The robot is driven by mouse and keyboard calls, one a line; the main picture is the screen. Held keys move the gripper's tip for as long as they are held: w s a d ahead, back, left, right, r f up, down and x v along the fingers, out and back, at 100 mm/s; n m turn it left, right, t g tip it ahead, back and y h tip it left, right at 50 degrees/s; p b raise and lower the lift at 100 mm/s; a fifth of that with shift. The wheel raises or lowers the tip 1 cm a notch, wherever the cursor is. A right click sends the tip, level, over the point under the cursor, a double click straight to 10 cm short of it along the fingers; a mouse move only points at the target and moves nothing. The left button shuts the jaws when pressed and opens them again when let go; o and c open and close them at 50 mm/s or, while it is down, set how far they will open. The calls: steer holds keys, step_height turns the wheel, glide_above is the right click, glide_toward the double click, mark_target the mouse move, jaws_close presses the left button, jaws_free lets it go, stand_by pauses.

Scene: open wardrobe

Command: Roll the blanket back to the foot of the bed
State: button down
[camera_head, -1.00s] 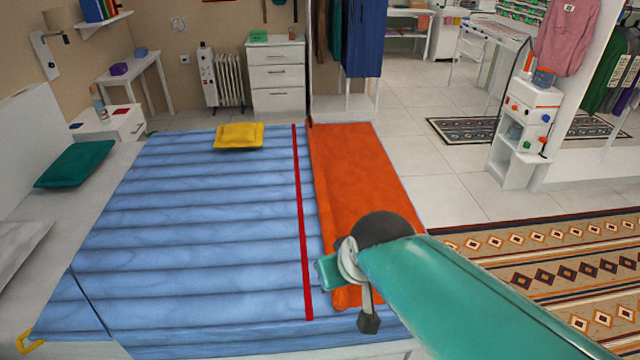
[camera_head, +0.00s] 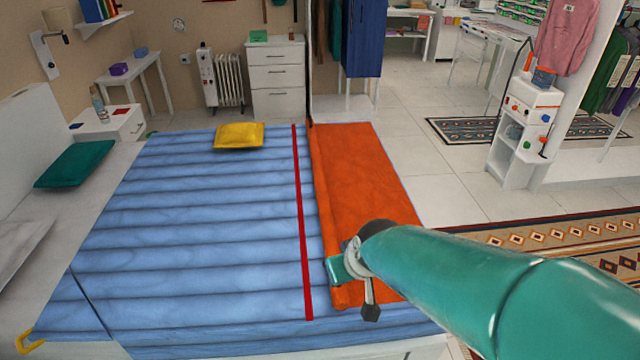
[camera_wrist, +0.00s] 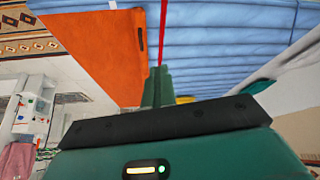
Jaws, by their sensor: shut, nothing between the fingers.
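The orange blanket (camera_head: 365,175) lies across the right-hand end of the bed (camera_head: 200,215), just right of a red line (camera_head: 301,220). Its left edge looks thicker, like a narrow roll or fold. In the wrist view, the blanket (camera_wrist: 95,50) fills the upper left, and the red line (camera_wrist: 162,35) runs down beside it. My gripper (camera_head: 336,270) is at the blanket's near left edge, right of the red line. In the wrist view its fingers (camera_wrist: 157,88) are together and empty. My arm hides part of the blanket's near right corner; contact is unclear.
A yellow cushion (camera_head: 239,135) lies on the far side of the bed, and a green pillow (camera_head: 75,164) at the head end. A patterned rug (camera_head: 575,250) covers the floor at right. A white shelf unit (camera_head: 525,140) stands farther right.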

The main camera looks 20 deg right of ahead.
steer(key=shift+w+d+f, duration=2.95)
steer(key=shift+w+f, duration=1)
steer(key=shift+f, duration=1.65)
steer(key=shift+w+d+f, duration=2.9)
steer(key=shift+w+f, duration=1)
steer(key=shift+f, duration=1.75)
steer(key=shift+w+d+f, duration=2.95)
steer(key=shift+w+f, duration=1)
steer(key=shift+f, duration=1.65)
steer(key=c, duration=1.1)
jaws_free()
steer(key=shift+r, duration=0.1)
steer(key=shift+v, duration=3.9)
